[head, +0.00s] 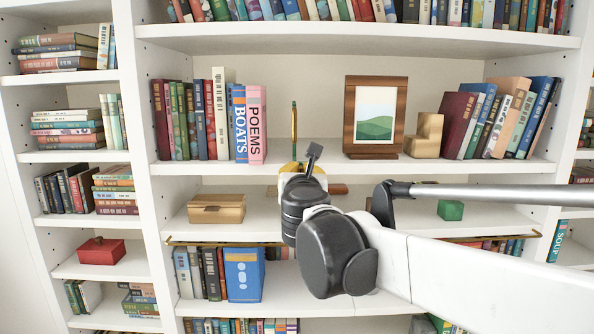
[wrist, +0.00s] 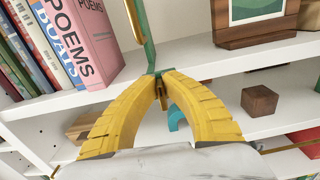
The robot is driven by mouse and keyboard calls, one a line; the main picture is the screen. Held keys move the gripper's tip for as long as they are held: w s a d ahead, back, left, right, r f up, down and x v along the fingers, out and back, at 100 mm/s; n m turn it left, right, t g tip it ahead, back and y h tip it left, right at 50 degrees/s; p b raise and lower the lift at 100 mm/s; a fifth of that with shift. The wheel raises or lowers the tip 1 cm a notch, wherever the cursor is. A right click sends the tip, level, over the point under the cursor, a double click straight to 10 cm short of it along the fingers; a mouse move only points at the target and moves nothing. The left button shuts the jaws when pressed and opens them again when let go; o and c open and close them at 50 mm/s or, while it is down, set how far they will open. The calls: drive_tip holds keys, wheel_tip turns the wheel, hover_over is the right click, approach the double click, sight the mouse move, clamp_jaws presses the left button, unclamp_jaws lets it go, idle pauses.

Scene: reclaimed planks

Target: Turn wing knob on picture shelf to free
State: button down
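The picture shelf (head: 400,168) is the white board that carries a wooden-framed picture (head: 376,114). A thin upright green-and-brass piece (head: 294,130) stands at its front edge, left of the picture. In the wrist view it shows as a teal strip with a brass bar (wrist: 138,22). My gripper (wrist: 161,74) has its yellow fingers drawn together at the tips, by the lower end of this piece. A little teal shows at the tips. I cannot tell whether they clasp it. No separate wing knob can be made out; my wrist and fingers cover that spot in the head view.
Books, among them a pink POEMS book (head: 256,124), stand left of the gripper. On the shelf below are a wooden box (head: 216,209) and a green cube (head: 450,210). A brown block (wrist: 260,100) shows there in the wrist view. The shelf stretch beside the green-and-brass piece is bare.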

drive_tip(key=shift+d+f+m+b, duration=0.25)
drive_tip(key=shift+m+b, duration=0.3)
drive_tip(key=shift+m, duration=2.3)
drive_tip(key=shift+d+f+m+b, duration=0.2)
drive_tip(key=shift+m+b, duration=0.3)
drive_tip(key=shift+m, duration=2.4)
drive_tip(key=shift+d+f+m+b, duration=0.25)
drive_tip(key=shift+m+b, duration=0.3)
drive_tip(key=shift+m, duration=2.3)
drive_tip(key=c, duration=1.5)
unclamp_jaws()
drive_tip(key=shift+w, duration=0.1)
drive_tip(key=shift+c, duration=0.2)
drive_tip(key=s, duration=1.2)
